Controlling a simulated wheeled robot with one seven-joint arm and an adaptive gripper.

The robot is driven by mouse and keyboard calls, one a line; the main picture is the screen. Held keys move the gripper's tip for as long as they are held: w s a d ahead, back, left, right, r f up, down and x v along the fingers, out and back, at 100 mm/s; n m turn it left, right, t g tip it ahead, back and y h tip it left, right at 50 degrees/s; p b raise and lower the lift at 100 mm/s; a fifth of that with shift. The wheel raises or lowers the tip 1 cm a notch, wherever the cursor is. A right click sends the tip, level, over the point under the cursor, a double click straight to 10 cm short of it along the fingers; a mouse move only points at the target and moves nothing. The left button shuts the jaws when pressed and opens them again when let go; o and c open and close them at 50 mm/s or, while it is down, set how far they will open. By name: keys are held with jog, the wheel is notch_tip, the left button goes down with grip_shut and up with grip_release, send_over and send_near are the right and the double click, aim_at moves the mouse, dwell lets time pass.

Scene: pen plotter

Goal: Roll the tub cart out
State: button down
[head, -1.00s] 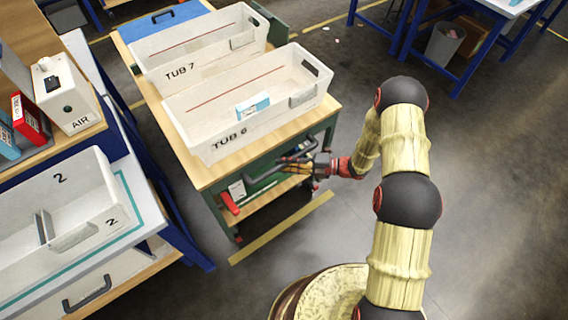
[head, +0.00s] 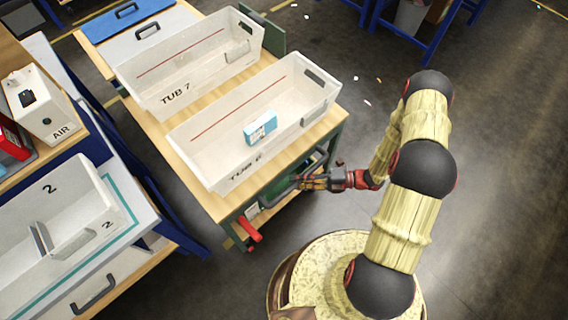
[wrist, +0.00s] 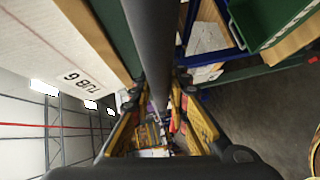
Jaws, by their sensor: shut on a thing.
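The tub cart has a wooden top (head: 200,170) on a green frame, with a dark handle bar (head: 318,162) on its near side. TUB 6 (head: 200,150) and TUB 7 (head: 150,92) stand side by side on the top. TUB 6 holds a small blue and white box (head: 260,128). My gripper (head: 308,183) is shut on the handle at the cart's near side. In the wrist view, the dark bar (wrist: 152,45) runs between my fingers (wrist: 158,115), and TUB 6 (wrist: 50,60) shows at left. The cart's wheels are mostly hidden.
A red lever (head: 249,229) sticks out low on the cart's near side. A blue-legged bench with tub 2 (head: 70,215) and an AIR box (head: 40,105) stands close on the left. Open floor (head: 500,190) lies to the right.

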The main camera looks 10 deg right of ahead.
jog(key=s+d+p, duration=0.1)
jog(key=s+d, duration=0.6)
jog(key=s, duration=0.3)
jog(key=shift+s+p, duration=0.2)
jog(key=shift+p, duration=0.1)
jog(key=c, duration=1.8)
grip_release()
jog(key=shift+o, duration=0.6)
jog(key=v, duration=1.2)
